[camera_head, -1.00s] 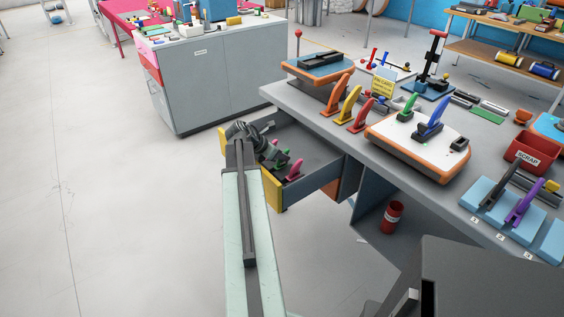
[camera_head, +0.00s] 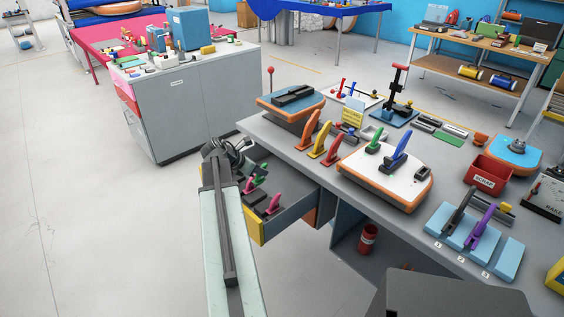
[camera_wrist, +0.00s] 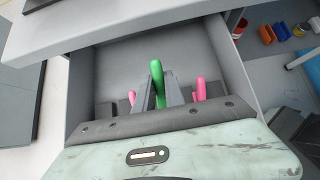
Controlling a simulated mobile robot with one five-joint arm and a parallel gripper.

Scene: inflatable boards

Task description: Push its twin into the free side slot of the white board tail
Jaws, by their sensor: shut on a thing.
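The white board tail (camera_head: 373,181), orange-edged, lies on the grey bench. A small green fin (camera_head: 375,139) stands at its left side and a larger blue fin (camera_head: 397,150) in its middle. A dark slot (camera_head: 425,173) shows near its right edge. My gripper (camera_wrist: 158,92) is down in the open drawer, shut on another green fin (camera_wrist: 157,73), which stands upright between the fingers. Pink fins stand on either side, left (camera_wrist: 131,97) and right (camera_wrist: 201,88). The green fin's lower end is hidden by my gripper.
The open drawer (camera_head: 290,213) sticks out left of the bench. Orange, yellow and red fins (camera_head: 333,148) stand along the bench's near edge. A red scrap bin (camera_head: 488,177) and blue pads (camera_head: 508,259) lie to the right. The floor at left is clear.

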